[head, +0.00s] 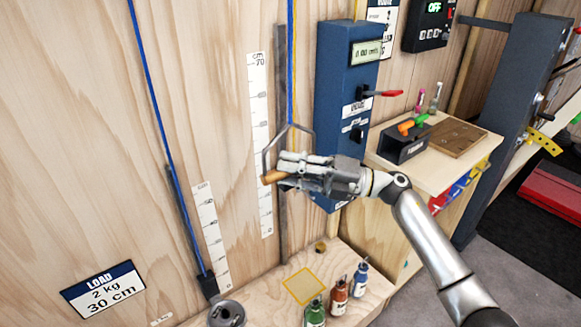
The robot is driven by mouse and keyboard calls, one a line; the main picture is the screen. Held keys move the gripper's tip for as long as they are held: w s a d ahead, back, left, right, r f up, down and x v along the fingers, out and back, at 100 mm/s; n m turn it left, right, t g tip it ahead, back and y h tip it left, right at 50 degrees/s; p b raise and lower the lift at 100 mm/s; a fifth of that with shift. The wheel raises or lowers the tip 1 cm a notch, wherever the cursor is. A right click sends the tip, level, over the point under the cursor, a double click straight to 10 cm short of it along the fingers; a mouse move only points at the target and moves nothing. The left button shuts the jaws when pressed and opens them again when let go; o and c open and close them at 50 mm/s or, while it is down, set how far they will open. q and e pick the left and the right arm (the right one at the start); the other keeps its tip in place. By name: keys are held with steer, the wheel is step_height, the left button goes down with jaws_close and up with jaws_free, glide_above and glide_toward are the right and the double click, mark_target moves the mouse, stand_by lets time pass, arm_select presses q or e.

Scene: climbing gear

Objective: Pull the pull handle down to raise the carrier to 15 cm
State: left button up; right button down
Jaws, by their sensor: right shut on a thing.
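The pull handle is a grey metal stirrup with a wooden grip (273,177), hanging from a blue and yellow rope (291,70) beside the tall scale. My right gripper (287,170) comes in from the right and is shut on the pull handle at its wooden grip, covering much of it. The carrier (208,284), with a black block on a second blue rope (153,95), is low at the left beside the shorter scale (210,235). A round grey weight (227,313) is at the bottom edge, partly cut off. My left gripper is out of view.
A blue column (340,95) with a display and red lever (385,93) stands close behind my right gripper. Several small bottles (339,294) and a yellow-outlined square (303,286) are on the ledge below. A load sign (103,289) reads 2 kg, 30 cm.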

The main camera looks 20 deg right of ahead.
steer(key=shift+f, duration=0.35)
steer(key=c, duration=1.4)
jaws_free()
steer(key=shift+o, duration=0.7)
steer(key=shift+r, duration=0.2)
steer(key=shift+d, duration=0.1)
steer(key=v, duration=1.2)
steer(key=shift+r, duration=0.1)
